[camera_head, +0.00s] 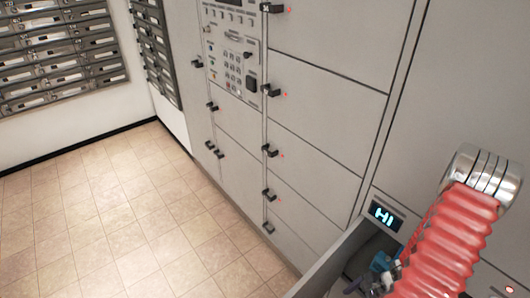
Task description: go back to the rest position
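My arm shows at the right edge as a red ribbed sleeve with a silver ringed joint at its top. It is bent, with the joint raised in front of the grey lockers. I cannot make out my gripper's fingers in this view. Small blue and grey parts show low beside the sleeve, partly cut off by the lower edge, and I cannot tell what they are. A small lit display reading "HI" is on my own body.
A wall of grey lockers (322,118) with black handles and small red lights stands close on the right. A keypad panel (232,62) is set in it. Rows of mailboxes (58,60) hang on the far left wall. The tiled floor (110,225) at left is clear.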

